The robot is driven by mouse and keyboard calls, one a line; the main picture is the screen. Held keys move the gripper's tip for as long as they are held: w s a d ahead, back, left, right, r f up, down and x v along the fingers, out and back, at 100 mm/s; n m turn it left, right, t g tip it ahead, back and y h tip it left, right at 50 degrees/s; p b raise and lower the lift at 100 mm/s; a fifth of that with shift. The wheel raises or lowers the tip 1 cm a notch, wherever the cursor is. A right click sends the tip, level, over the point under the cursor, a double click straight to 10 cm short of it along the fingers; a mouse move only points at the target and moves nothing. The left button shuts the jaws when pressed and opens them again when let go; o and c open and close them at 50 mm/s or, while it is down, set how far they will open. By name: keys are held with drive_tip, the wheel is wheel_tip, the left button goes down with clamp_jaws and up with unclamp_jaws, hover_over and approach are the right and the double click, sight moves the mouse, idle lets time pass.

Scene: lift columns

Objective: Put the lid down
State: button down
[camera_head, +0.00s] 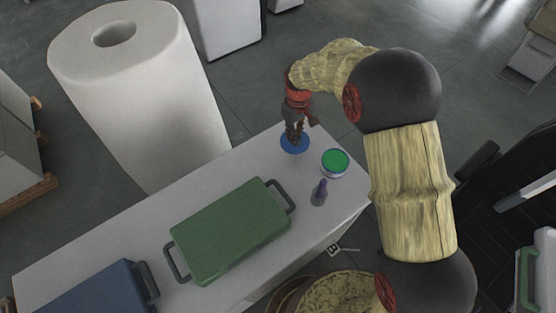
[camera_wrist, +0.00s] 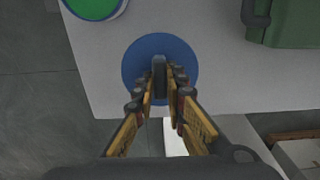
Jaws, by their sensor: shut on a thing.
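The lid (camera_head: 294,143) is a flat blue disc with an upright grip in its middle. It also shows in the wrist view (camera_wrist: 133,65), over the white table near a corner. My gripper (camera_head: 295,133) is above the lid, and its fingers (camera_wrist: 160,88) are shut on the lid's grip. I cannot tell whether the lid touches the table top. A round container with a green top (camera_head: 335,161) stands to the right of the lid, apart from it; its edge also shows at the upper left of the wrist view (camera_wrist: 93,5).
A small purple bottle (camera_head: 319,193) stands in front of the green-topped container. A green case with dark handles (camera_head: 230,232) and a blue case (camera_head: 90,290) lie farther left on the white table (camera_head: 130,230). A big white roll (camera_head: 140,100) stands behind the table.

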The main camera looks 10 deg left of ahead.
sight(289, 155)
drive_tip(key=shift+w+a+f, duration=0.4)
drive_tip(key=shift+a+f, duration=0.05)
drive_tip(key=shift+a, duration=0.3)
drive_tip(key=shift+a+f, duration=0.1)
drive_tip(key=shift+f, duration=0.25)
wheel_tip(289, 155, down, 9)
drive_tip(key=shift+f+b, duration=0.1)
drive_tip(key=shift+b, duration=0.3)
drive_tip(key=shift+f, duration=0.2)
drive_tip(key=c, duration=1.8)
unclamp_jaws()
drive_tip(key=shift+r, duration=0.1)
drive_tip(key=shift+c, duration=0.2)
